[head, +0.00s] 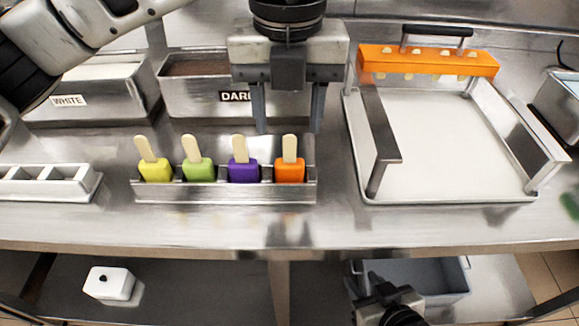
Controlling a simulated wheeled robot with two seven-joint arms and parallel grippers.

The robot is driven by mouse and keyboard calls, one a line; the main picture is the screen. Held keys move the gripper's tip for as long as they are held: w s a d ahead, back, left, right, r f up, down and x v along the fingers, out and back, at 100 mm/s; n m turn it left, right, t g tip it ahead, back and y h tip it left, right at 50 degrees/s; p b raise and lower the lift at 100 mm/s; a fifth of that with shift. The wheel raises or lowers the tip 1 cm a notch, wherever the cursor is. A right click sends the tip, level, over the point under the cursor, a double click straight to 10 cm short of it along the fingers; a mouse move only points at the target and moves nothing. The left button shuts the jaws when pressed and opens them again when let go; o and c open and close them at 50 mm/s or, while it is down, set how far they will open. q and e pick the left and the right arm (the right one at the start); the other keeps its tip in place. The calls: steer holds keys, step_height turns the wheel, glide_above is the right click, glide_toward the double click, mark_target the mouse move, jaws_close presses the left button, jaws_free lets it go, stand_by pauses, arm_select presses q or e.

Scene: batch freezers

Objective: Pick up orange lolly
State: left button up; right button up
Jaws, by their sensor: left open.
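The orange lolly (289,172) stands upright at the right end of a metal holder (225,193), its pale wooden stick pointing up. My left gripper (289,130) is open and empty, pointing down. In the picture its two fingers sit to either side of the top of the orange lolly's stick. I cannot tell how far above or behind the stick the fingertips are. The left finger appears just right of the purple lolly's stick. Part of my right arm shows at the bottom edge; its gripper fingers are not visible.
Purple (243,172), green (198,172) and yellow (155,172) lollies share the holder. Behind stand a white-labelled tub (95,112) and a dark-labelled tub (185,105). A white tray (440,195) with an orange-barred frame (428,62) is right. An empty mould (50,185) is left.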

mark_target(290, 161)
arm_select(q)
steer(key=shift+s+d+f+p, duration=0.1)
steer(key=shift+f+p, duration=0.25)
steer(key=shift+f, duration=1.3)
steer(key=shift+s+f+p, duration=0.1)
steer(key=shift+f+p, duration=0.2)
steer(key=shift+f, duration=1.35)
steer(key=c, duration=0.7)
